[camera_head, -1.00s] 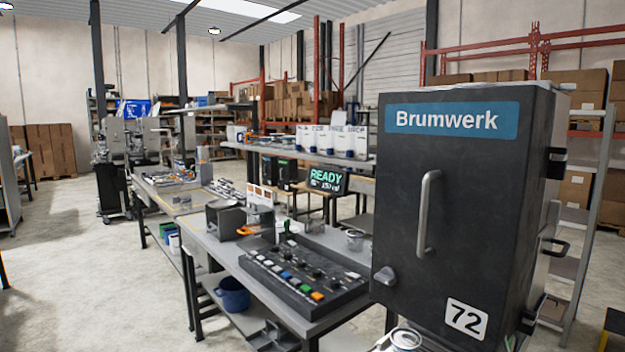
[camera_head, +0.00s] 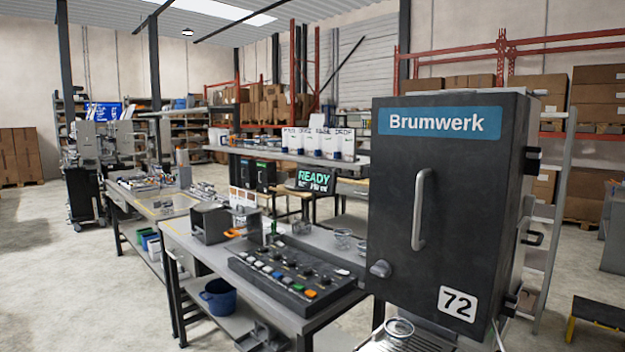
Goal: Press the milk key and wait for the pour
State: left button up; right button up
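A dark key panel (camera_head: 290,280) lies on the grey bench, with a row of white, blue, green and orange keys along its front and knobs behind. The key labels are too small to read, so I cannot tell which is the milk key. A small display (camera_head: 316,180) behind the panel reads READY. A large dark Brumwerk cabinet (camera_head: 455,200) marked 72 stands at the right. Neither of my grippers shows in the head view.
Glass cups (camera_head: 343,239) stand behind the panel. A grey box-like holder (camera_head: 210,222) sits to its left on the bench. A blue pot (camera_head: 221,297) is on the shelf below. Open floor lies at the left, and a dark step (camera_head: 598,312) at the far right.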

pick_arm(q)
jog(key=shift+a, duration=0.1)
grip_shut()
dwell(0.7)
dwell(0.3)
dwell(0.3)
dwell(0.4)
